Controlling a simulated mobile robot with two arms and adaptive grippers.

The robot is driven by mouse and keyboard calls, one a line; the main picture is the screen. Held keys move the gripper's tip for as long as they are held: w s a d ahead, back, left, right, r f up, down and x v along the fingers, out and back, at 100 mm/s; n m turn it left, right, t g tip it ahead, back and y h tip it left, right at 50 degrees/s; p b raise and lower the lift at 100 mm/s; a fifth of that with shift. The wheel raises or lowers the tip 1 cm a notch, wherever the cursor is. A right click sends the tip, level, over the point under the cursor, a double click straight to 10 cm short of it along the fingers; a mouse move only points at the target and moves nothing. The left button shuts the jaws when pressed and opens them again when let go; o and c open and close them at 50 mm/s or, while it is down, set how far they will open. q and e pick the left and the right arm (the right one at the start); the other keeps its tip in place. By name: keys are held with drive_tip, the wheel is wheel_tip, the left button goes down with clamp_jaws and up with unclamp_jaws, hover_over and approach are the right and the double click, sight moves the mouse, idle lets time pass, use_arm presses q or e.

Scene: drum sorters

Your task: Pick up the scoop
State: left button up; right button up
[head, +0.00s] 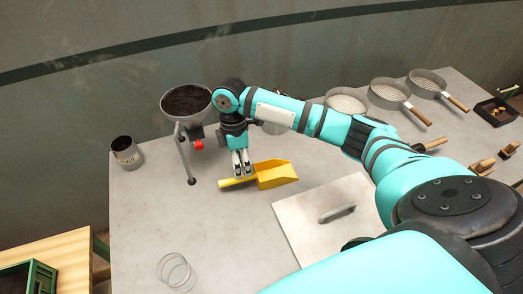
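The yellow scoop (277,174) lies on the grey table near its middle, with its handle pointing left and its pan to the right. My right gripper (242,176) points down over the scoop, where the handle meets the pan. Its fingers look close together and hide part of the handle. I cannot tell whether they are closed on it or only beside it. My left gripper is not in view.
A hopper (187,101) of dark soil on a stand is left of my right gripper. A metal can (126,153), a clear ring-shaped item (176,272), a panel with a handle (325,222) and several sieves (388,93) are on the table (215,235).

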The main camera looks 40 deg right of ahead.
sight(243, 179)
drive_tip(key=shift+s+f+p, duration=0.15)
drive_tip(key=shift+f+p, duration=0.05)
drive_tip(key=shift+f, duration=0.7)
drive_tip(key=shift+s+f+p, duration=0.15)
drive_tip(key=shift+s+f, duration=0.05)
drive_tip(key=shift+f, duration=0.7)
drive_tip(key=shift+s+f+p, duration=0.15)
drive_tip(key=shift+f+p, duration=0.05)
drive_tip(key=shift+f, duration=0.7)
clamp_jaws()
